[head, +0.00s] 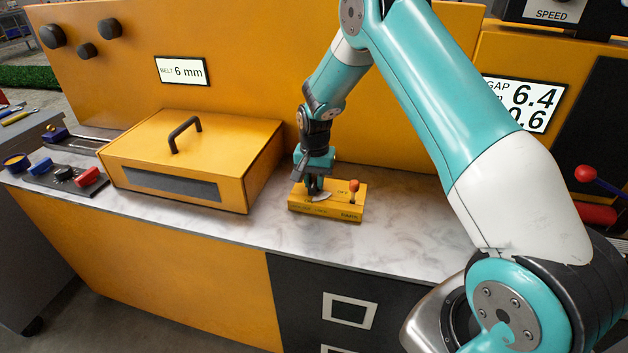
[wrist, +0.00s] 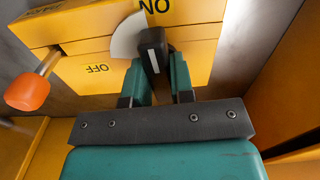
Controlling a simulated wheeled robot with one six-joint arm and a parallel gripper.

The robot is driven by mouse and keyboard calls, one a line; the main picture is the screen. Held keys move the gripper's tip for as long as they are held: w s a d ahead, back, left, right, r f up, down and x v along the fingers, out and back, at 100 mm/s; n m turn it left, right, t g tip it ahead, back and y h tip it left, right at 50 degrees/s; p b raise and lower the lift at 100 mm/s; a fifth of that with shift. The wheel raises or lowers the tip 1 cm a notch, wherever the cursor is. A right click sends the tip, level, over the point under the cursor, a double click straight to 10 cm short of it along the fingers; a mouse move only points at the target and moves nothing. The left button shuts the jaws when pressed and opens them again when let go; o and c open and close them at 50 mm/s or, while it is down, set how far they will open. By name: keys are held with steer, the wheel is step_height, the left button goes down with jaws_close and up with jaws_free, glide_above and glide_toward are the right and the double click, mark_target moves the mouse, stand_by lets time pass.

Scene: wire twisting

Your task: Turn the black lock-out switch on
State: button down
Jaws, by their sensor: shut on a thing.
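The black lock-out switch (wrist: 152,50) is a dark knob with a white line, on top of a yellow box (head: 330,212). In the wrist view the yellow box (wrist: 199,55) carries the words ON and OFF. The white line points roughly toward the ON label (wrist: 155,6); the OFF label (wrist: 90,69) is to the left. My gripper (wrist: 160,75) is shut on the switch, one teal finger on each side.
An orange-tipped lever (head: 354,186) stands on the same box, close to my gripper; it also shows in the wrist view (wrist: 27,92). A yellow case with a handle (head: 190,160) stands to the left. The marble counter (head: 400,215) is clear right of the box.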

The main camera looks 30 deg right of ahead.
mark_target(314, 180)
steer(key=shift+m, duration=0.4)
steer(key=c, duration=1)
jaws_free()
step_height(314, 180, up, 18)
steer(key=shift+f+b, duration=0.25)
steer(key=shift+b, duration=0.5)
